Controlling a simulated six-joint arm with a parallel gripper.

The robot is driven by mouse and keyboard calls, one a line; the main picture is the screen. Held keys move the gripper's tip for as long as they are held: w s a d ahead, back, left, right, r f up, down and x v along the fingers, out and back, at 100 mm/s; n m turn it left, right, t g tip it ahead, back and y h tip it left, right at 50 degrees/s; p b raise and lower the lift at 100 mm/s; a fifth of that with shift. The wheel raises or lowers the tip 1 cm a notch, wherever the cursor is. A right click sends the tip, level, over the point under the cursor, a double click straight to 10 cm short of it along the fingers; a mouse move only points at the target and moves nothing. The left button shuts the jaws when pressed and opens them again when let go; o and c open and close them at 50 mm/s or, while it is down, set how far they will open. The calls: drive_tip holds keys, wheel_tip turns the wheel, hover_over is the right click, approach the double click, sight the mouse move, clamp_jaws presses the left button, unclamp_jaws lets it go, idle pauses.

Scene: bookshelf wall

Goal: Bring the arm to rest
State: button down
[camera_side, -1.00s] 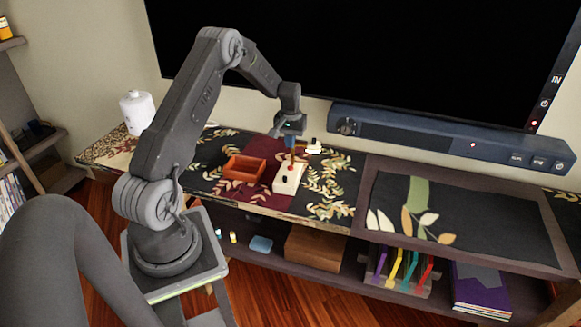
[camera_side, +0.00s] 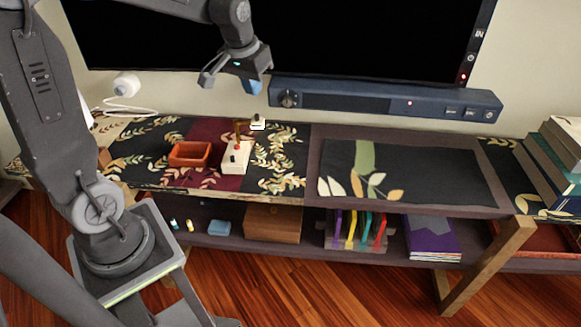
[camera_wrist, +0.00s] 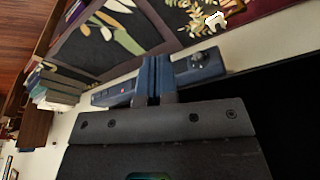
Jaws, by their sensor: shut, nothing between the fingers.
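My gripper (camera_side: 252,87) hangs in the air in front of the dark screen, above the back of the shelf top, well clear of the things below. Its two blue fingers (camera_wrist: 153,78) are together in the wrist view, with nothing between them. My arm is raised and bent over from the left. Below the gripper stands a white box (camera_side: 232,164) with a red spot and a dark part on top. A red-brown open tray (camera_side: 188,155) stands left of the box.
A dark blue soundbar (camera_side: 360,102) runs under the large screen (camera_side: 400,40). A small white item (camera_side: 258,125) sits behind the box. The patterned panel (camera_side: 420,172) right of centre is clear.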

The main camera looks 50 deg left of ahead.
drive_tip(key=s+d+r+m+t, duration=0.1)
drive_tip(key=s+d+m, duration=0.1)
drive_tip(key=s+d, duration=0.4)
drive_tip(key=s+d+r+m+t+h, duration=0.1)
drive_tip(key=s+d+r+m, duration=0.1)
drive_tip(key=s+d, duration=0.5)
drive_tip(key=s, duration=0.4)
drive_tip(key=shift+s+r+t, duration=0.15)
drive_tip(key=shift+s+t, duration=0.1)
drive_tip(key=shift+t, duration=0.15)
idle(1.1)
drive_tip(key=m+t+y, duration=0.3)
drive_tip(key=m, duration=0.2)
hover_over(238, 147)
wheel_tip(238, 147, down, 25)
drive_tip(key=shift+a+f, duration=0.15)
drive_tip(key=shift+f, duration=4.2)
